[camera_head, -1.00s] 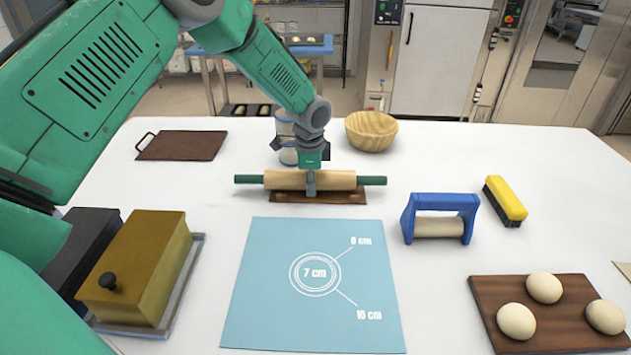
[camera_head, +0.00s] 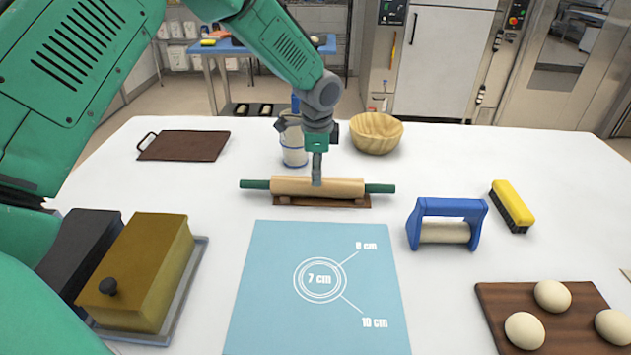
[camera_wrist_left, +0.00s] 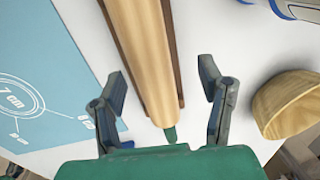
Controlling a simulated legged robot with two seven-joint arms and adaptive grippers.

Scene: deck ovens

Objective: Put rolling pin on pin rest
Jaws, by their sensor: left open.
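The rolling pin (camera_head: 340,187) has a pale wooden barrel and green handles. It lies lengthwise on the pin rest (camera_head: 320,202), a low dark brown board at the middle of the table. In the left wrist view the pin (camera_wrist_left: 144,60) runs down between the fingers, with the brown edge of the rest (camera_wrist_left: 172,50) beside it. My left gripper (camera_head: 317,180) is above the pin; in the wrist view its two fingers (camera_wrist_left: 165,95) are spread on either side of the pin, with gaps to it. My right gripper is not in view.
A blue mat (camera_head: 315,290) lies in front of the rest. A wooden bowl (camera_head: 376,133) and a white container (camera_head: 293,150) stand behind it. A blue-handled roller (camera_head: 447,207) and a yellow brush (camera_head: 512,203) are to the right. A gold-lidded box (camera_head: 135,270) is at left.

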